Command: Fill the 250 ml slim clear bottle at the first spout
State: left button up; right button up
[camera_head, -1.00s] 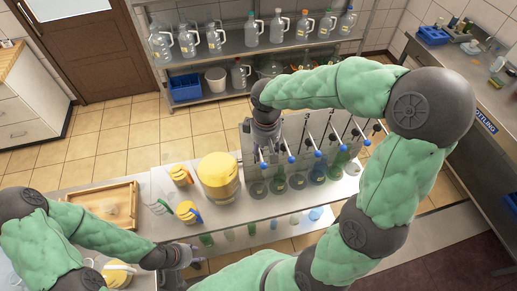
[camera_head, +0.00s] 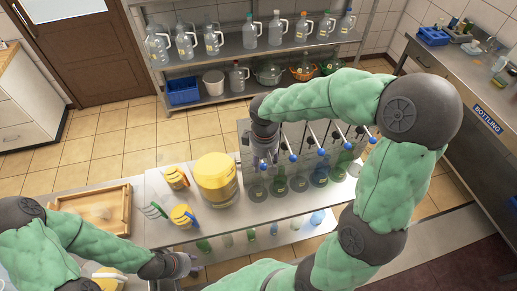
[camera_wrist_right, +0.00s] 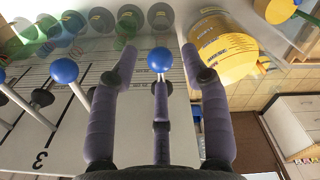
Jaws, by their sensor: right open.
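The pump bank (camera_head: 240,135) stands on the counter with a row of blue-knobbed levers. My right gripper (camera_head: 263,160) is at the leftmost lever in the head view. In the right wrist view it is open (camera_wrist_right: 160,62), with the blue knob (camera_wrist_right: 160,60) and its rod between the fingers; contact cannot be told. A row of round vessels stands before the levers, the leftmost greyish one (camera_head: 257,191) below my right gripper. I cannot tell which is the 250 ml slim clear bottle. My left gripper (camera_head: 188,265) is low at the counter's front; its jaws are unclear.
A large yellow-lidded container (camera_head: 216,178) stands left of the pumps, with smaller yellow-topped containers (camera_head: 182,216) beside it. A wooden tray (camera_head: 98,212) lies farther left. Clear jugs (camera_head: 250,32) stand on the back shelves. More bottles (camera_head: 226,240) sit below the counter.

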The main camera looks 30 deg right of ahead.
jog(key=c, duration=0.9)
jog(key=shift+f, duration=0.1)
jog(key=shift+c, duration=0.2)
